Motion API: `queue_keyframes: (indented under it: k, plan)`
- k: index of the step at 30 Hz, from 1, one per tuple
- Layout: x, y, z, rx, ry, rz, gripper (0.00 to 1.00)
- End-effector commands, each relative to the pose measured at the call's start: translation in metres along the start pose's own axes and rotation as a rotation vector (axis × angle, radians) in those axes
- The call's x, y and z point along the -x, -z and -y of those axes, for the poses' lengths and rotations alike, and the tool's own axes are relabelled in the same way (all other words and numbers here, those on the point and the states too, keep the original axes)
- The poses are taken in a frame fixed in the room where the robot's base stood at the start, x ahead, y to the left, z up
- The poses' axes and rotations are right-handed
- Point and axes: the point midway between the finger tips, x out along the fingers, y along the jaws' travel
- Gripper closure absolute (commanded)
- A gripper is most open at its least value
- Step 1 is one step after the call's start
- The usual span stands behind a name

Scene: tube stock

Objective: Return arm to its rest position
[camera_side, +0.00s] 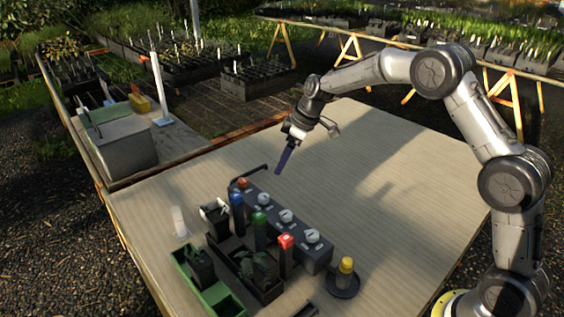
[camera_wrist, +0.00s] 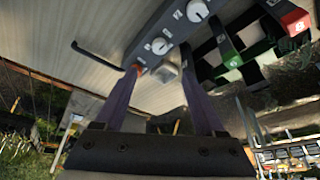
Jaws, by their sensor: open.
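My gripper (camera_side: 283,160) hangs above the far side of the wooden table, past the far end of the grey control box. In the wrist view its two dark purple fingers (camera_wrist: 160,90) stand apart with nothing held between them. In the side view the fingers look clear of the table and of every object. My arm arches up from the right and reaches over the table to the left.
The control box (camera_side: 318,257) with white knobs stands at mid-table. Blue, green and red-topped posts (camera_side: 285,243), a green tray (camera_side: 223,299), plant pots (camera_side: 201,266) and a yellow-topped piece (camera_side: 345,269) stand close by. The table's right half (camera_side: 400,190) is clear.

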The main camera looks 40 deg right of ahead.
Motion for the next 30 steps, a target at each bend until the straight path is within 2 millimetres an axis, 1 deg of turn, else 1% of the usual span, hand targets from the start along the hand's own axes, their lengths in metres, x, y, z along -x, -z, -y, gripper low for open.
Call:
queue_keyframes:
  k: [3,5,7,8,9,11,12,14,15,16,18,20,21,23,24,26,27,29,30]
  plan:
    - [0.000,0.000,0.000,0.001,0.000,0.000,0.28]
    - [0.003,0.003,0.001,0.005,-0.003,-0.006,0.28]
    - [0.016,0.011,0.002,0.016,-0.019,-0.027,0.28]
    - [0.026,0.016,0.003,0.023,-0.030,-0.041,0.28]
    - [0.042,0.023,0.006,0.034,-0.046,-0.064,0.28]
    - [0.071,0.030,0.014,0.053,-0.071,-0.095,0.28]
    - [0.093,0.032,0.022,0.069,-0.089,-0.113,0.28]
    - [0.123,0.030,0.037,0.089,-0.112,-0.135,0.28]
    - [0.143,0.027,0.048,0.095,-0.127,-0.147,0.28]
    - [0.156,0.023,0.056,0.096,-0.137,-0.154,0.28]
    - [0.184,0.010,0.075,0.089,-0.159,-0.169,0.28]
    - [0.205,-0.004,0.092,0.077,-0.174,-0.178,0.28]
    - [0.218,-0.014,0.104,0.065,-0.184,-0.185,0.28]
    - [0.235,-0.032,0.121,0.042,-0.199,-0.192,0.28]
    - [0.244,-0.046,0.133,0.023,-0.207,-0.197,0.28]
    - [0.255,-0.068,0.150,-0.008,-0.220,-0.202,0.28]
    - [0.261,-0.083,0.161,-0.033,-0.228,-0.205,0.28]
    - [0.266,-0.108,0.177,-0.074,-0.238,-0.207,0.28]
    - [0.268,-0.127,0.188,-0.105,-0.245,-0.206,0.28]
